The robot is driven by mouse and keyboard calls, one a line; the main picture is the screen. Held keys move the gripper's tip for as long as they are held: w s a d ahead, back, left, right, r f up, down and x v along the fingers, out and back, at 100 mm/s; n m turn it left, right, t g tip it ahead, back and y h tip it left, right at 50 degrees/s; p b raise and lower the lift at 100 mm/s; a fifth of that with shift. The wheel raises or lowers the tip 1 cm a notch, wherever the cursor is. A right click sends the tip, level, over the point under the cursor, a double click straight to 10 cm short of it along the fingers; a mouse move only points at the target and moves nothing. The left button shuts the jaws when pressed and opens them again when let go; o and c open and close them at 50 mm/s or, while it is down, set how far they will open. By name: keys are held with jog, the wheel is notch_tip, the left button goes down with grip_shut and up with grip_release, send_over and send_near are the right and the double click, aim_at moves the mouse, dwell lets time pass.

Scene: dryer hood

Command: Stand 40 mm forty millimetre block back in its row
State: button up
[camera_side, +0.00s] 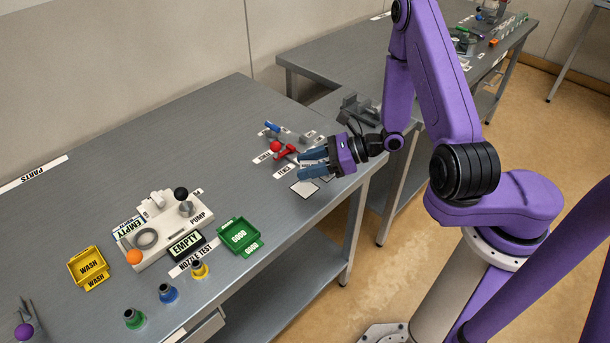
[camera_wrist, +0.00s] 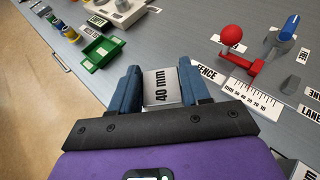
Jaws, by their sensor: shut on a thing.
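My gripper (camera_wrist: 159,70) is shut on a grey metal block (camera_wrist: 160,88) marked "40 mm", which sits between the two blue fingers in the wrist view. In the side view my gripper (camera_side: 303,163) is over the table's right end, near its front edge.
A red fence (camera_wrist: 240,68) with a red ball knob and a scale is right of my gripper. A blue-handled grey fixture (camera_wrist: 285,33) stands beyond. A white square (camera_side: 305,188) lies below my gripper. Left are a green GOOD tray (camera_side: 238,235) and pump unit (camera_side: 160,228).

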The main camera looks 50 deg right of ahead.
jog(key=shift+w+f, duration=0.4)
jog(key=shift+f, duration=0.1)
jog(key=shift+w+f, duration=0.15)
jog(key=shift+f, duration=0.75)
jog(key=shift+w+f, duration=0.1)
jog(key=shift+f, duration=0.8)
jog(key=o, duration=1.3)
jog(key=shift+f, duration=0.15)
jog(key=shift+c, duration=0.2)
